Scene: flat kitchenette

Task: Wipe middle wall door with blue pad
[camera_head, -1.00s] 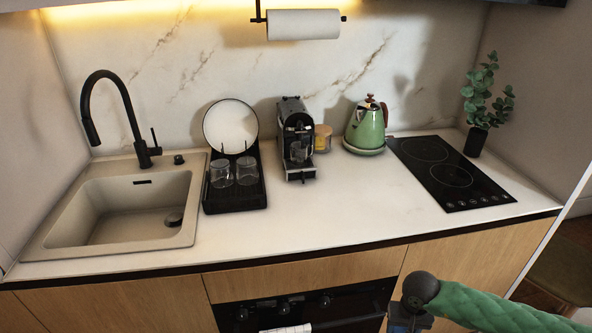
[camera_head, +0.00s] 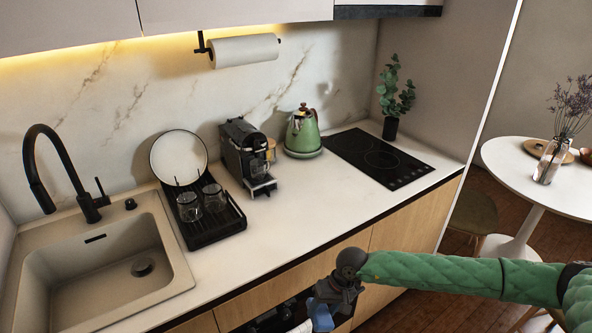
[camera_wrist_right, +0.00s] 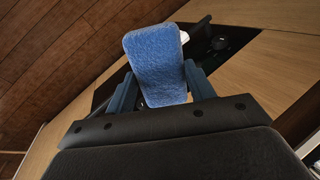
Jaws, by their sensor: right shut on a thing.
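The blue pad (camera_wrist_right: 156,58) is upright between the two fingers of my right gripper (camera_wrist_right: 160,84) in the right wrist view. In the head view the pad (camera_head: 321,316) shows as a small blue piece at the bottom, below my right gripper (camera_head: 326,302). This gripper is shut on the pad, in front of the lower cabinets and well below the wall doors. The lower part of a pale wall door (camera_head: 235,12) shows at the top, between two seams; I take it for the middle one. My left gripper is out of view.
The counter (camera_head: 290,202) holds a sink (camera_head: 98,255), a black rack (camera_head: 214,232), a coffee machine (camera_head: 246,158), a green kettle (camera_head: 302,134) and a cooktop (camera_head: 378,160). A paper towel roll (camera_head: 245,50) hangs below the wall doors. A round white table (camera_head: 515,160) stands at right.

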